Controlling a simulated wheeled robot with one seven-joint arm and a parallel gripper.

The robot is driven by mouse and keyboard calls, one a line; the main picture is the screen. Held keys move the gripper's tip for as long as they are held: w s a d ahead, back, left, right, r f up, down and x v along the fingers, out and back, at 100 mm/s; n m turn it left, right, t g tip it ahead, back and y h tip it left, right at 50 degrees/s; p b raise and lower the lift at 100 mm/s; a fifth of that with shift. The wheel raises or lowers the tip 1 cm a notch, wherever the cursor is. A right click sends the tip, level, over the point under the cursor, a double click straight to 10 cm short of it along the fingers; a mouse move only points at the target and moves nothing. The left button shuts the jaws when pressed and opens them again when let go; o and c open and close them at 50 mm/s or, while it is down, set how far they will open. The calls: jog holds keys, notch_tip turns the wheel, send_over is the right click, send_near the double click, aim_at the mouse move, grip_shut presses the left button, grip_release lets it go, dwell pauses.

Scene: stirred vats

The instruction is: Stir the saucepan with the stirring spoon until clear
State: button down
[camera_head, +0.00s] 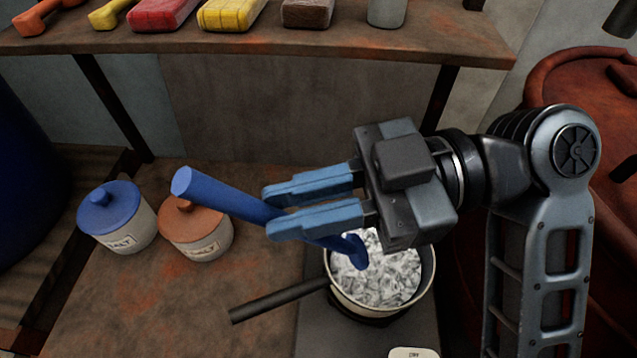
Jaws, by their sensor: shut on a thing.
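The saucepan (433,270) is cream-coloured with a dark handle (278,300) pointing lower left. It is filled with whitish, glassy-looking chunks (388,278). The blue stirring spoon (225,195) slants from upper left down to the right. Its lower end (352,252) is over the left part of the saucepan; whether it touches the contents I cannot tell. My gripper (268,212), with blue fingers, is shut on the spoon's shaft above and to the left of the saucepan. The fingers hide part of the shaft.
A blue-lidded jar marked SALT (118,218) and an orange-lidded jar (196,230) stand left of the saucepan. A shelf (300,43) with coloured blocks and a grey cup (387,10) runs along the back. A red vat (575,80) stands at right. The front-left tabletop is clear.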

aim_at(334, 240)
jog(key=shift+s+a+f, duration=0.15)
jog(key=shift+a+f, duration=0.1)
jog(key=shift+f, duration=0.1)
jog(key=shift+d+f+b, duration=0.1)
jog(key=shift+f+b, duration=0.25)
jog(key=shift+b, duration=0.1)
jog(key=shift+w+d+f+b, duration=0.45)
jog(key=shift+d+f+b, duration=0.25)
jog(key=shift+f+b, duration=0.55)
jog(key=shift+w+d+f+b, duration=0.4)
jog(key=shift+d+f+b, duration=0.3)
jog(key=shift+f+b, duration=0.5)
jog(key=shift+w+d+f+b, duration=0.45)
jog(key=shift+d+f+b, duration=0.25)
jog(key=shift+f+b, duration=0.55)
jog(key=shift+s, duration=0.1)
